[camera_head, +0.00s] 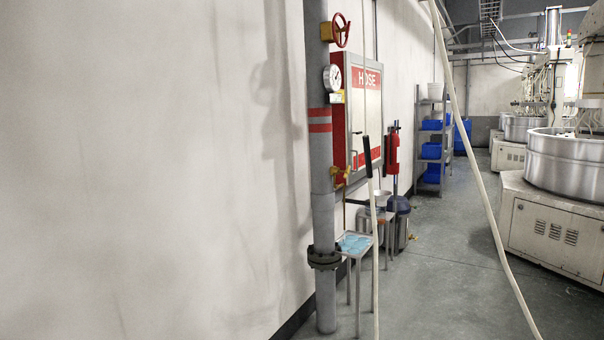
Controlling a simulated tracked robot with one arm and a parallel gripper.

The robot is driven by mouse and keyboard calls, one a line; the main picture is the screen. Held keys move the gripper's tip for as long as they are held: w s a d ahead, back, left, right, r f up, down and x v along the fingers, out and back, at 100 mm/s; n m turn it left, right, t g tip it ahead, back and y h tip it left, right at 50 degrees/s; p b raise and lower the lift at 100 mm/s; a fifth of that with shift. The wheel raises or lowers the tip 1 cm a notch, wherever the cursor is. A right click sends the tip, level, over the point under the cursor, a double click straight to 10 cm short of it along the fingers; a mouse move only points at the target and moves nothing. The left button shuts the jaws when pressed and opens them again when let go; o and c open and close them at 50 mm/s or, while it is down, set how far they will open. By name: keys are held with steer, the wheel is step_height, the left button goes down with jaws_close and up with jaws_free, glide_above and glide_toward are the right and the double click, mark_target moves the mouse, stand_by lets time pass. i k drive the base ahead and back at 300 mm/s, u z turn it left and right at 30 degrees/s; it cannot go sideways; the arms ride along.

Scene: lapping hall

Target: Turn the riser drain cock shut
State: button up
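The grey riser pipe (322,220) stands upright along the white wall, with red bands at mid-height and a dark bolted flange (324,258) low down. A small yellow-brass drain cock (341,177) sticks out from its right side, below the red bands. The cock is too small here to tell how its handle is turned. Higher on the riser are a round gauge (333,77) and a red handwheel (341,30) on a yellow valve body. My gripper is not in view.
A pale pole with a black grip (368,157) stands just right of the cock, before a red-and-white hose cabinet (364,95). A stool (355,244) with a blue cloth is below. A pale hose (471,135) hangs across the aisle. Machines (555,232) line the right.

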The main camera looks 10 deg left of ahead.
mark_target(346, 172)
steer(key=u, duration=0.65)
steer(key=i, duration=2.8)
steer(key=z, duration=0.65)
steer(key=k, duration=0.7)
steer(key=z, duration=0.25)
steer(key=i, duration=1)
steer(key=u, duration=0.05)
